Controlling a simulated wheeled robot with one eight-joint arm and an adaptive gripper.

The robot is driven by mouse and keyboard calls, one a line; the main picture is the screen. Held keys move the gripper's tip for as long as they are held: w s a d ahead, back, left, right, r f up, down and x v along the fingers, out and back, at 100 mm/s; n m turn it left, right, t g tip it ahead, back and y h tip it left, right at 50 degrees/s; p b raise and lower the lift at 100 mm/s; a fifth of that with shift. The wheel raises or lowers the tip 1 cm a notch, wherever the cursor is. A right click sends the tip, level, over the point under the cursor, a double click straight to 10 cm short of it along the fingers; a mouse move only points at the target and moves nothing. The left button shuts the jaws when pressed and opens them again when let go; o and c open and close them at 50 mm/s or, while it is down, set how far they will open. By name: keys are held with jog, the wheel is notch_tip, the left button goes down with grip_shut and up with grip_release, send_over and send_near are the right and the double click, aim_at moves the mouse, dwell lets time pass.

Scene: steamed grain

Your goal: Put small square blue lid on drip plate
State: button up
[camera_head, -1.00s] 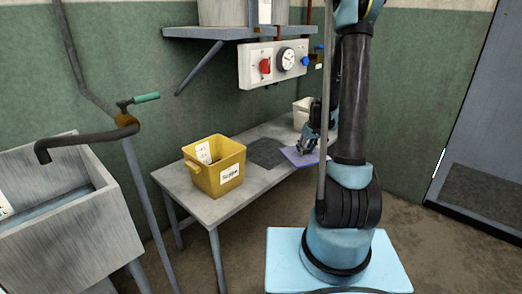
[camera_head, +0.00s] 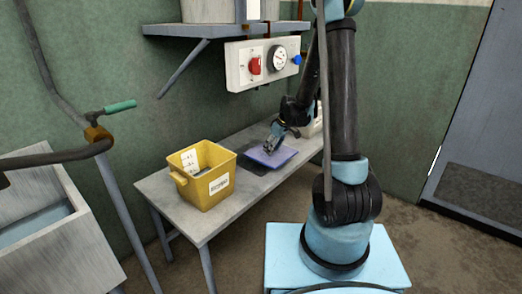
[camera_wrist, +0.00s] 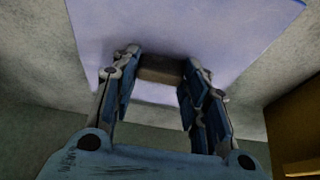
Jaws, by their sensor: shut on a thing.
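The small square blue lid (camera_head: 279,158) looks lilac-blue and has a brown block-like knob (camera_wrist: 160,70) in its middle. My gripper (camera_head: 270,148) is shut on this knob, with one finger on each side of it in the wrist view (camera_wrist: 160,64). The dark grey drip plate (camera_head: 252,167) lies on the table. The lid covers much of it in the head view, and its left part shows. I cannot tell whether the lid touches the plate or is held just above it.
A yellow labelled bin (camera_head: 204,181) stands on the grey table (camera_head: 158,188), left of the plate. A whitish container (camera_head: 313,125) stands behind my arm at the far end. A control panel (camera_head: 262,62) is on the wall above, under a shelf (camera_head: 225,30).

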aim_at(260, 147)
jog(key=w+a, duration=0.1)
jog(key=a, duration=0.1)
jog(key=w+a, duration=0.3)
jog(key=shift+w+a, duration=0.15)
jog(key=shift+a, duration=0.25)
jog(key=shift+w+f, duration=0.1)
jog(key=shift+f, duration=1.65)
jog(key=shift+f, duration=0.1)
jog(key=o, duration=1.2)
